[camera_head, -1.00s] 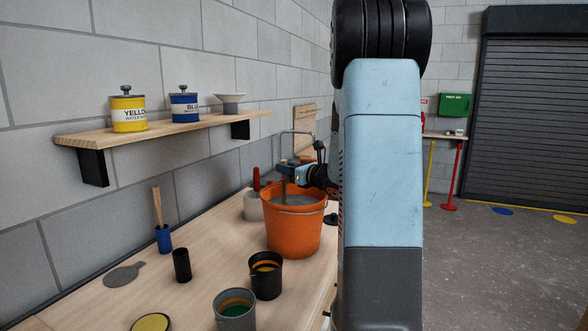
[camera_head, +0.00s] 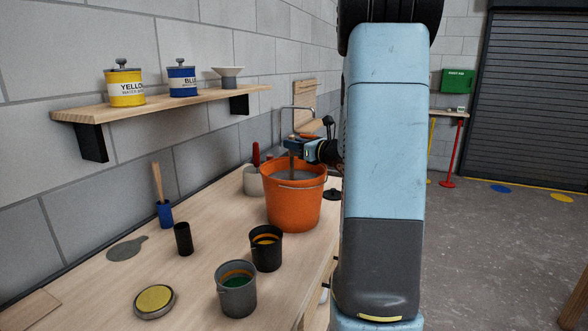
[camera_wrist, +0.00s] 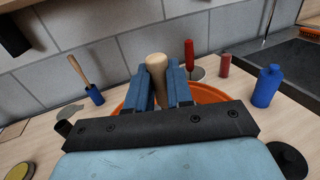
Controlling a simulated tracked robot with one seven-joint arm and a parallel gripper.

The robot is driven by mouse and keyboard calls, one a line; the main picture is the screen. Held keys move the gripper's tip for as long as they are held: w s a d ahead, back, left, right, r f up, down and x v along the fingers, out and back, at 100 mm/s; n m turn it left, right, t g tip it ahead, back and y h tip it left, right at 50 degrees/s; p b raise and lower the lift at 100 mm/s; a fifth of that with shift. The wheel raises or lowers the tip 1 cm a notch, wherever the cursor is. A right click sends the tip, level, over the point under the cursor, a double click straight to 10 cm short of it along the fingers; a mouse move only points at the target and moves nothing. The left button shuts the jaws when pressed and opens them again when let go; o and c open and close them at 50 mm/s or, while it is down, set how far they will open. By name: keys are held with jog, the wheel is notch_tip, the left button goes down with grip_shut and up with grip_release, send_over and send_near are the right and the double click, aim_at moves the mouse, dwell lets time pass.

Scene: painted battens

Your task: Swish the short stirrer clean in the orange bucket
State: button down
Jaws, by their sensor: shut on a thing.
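The orange bucket (camera_head: 291,205) stands upright on the bench, with greyish liquid inside. My gripper (camera_head: 297,148) is over its mouth, shut on the stirrer (camera_head: 291,163). The stirrer is near upright and its lower part goes down into the bucket; its lower end is hidden, so its depth cannot be told. In the wrist view, the stirrer's pale wooden handle (camera_wrist: 156,66) stands between the blue fingers of my gripper (camera_wrist: 162,82). The orange bucket rim (camera_wrist: 207,92) shows behind them.
A black pot (camera_head: 266,255), a grey pot with green paint (camera_head: 236,297) and a yellow-topped lid (camera_head: 154,300) stand in front of the bucket. A wooden-handled tool (camera_head: 158,185) stands in a blue holder at left. A blue bottle (camera_wrist: 266,88) stands beyond the bucket.

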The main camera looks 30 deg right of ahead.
notch_tip(320, 180, up, 10)
jog(key=shift+f, duration=0.2)
dwell(1.0)
dwell(0.9)
